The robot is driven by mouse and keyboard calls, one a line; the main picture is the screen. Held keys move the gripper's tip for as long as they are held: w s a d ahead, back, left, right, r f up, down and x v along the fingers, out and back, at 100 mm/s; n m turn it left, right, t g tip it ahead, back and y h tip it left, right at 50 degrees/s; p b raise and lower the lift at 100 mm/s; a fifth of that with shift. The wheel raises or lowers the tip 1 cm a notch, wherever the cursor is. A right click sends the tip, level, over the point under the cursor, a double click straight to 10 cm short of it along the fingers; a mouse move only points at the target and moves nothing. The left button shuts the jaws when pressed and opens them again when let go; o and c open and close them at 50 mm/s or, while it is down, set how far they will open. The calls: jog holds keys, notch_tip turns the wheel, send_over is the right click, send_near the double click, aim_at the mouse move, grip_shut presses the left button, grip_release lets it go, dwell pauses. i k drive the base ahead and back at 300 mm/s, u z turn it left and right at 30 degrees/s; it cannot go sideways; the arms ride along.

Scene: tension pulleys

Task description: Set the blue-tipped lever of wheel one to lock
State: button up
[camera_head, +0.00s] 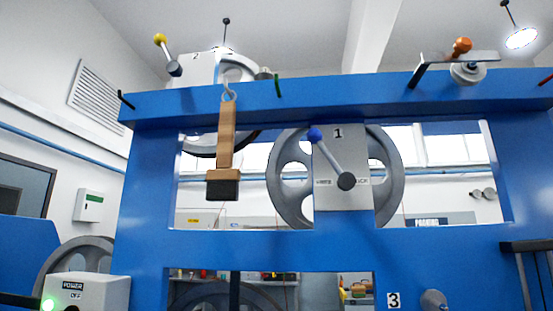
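Wheel one (388,150) is a large grey spoked wheel behind the upper opening of the blue frame. In front of it is a grey plate (355,148) marked "1". The blue-tipped lever (328,155) is mounted on this plate at a dark round hub. It tilts up and to the left, with its blue ball (315,135) at the plate's upper left edge. Small print sits on both sides of the hub; the right word seems to end in "CK", and the left word is too small to read surely. My gripper is not in view.
A wooden-handled tool with a dark block end (223,150) hangs from a hook left of wheel one. The blue frame (300,248) surrounds the opening. A yellow-tipped lever (167,53) and an orange-tipped one (462,47) are above. A power box (88,292) glows green at lower left.

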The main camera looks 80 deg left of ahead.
aim_at(347, 181)
jog(key=u, duration=2.75)
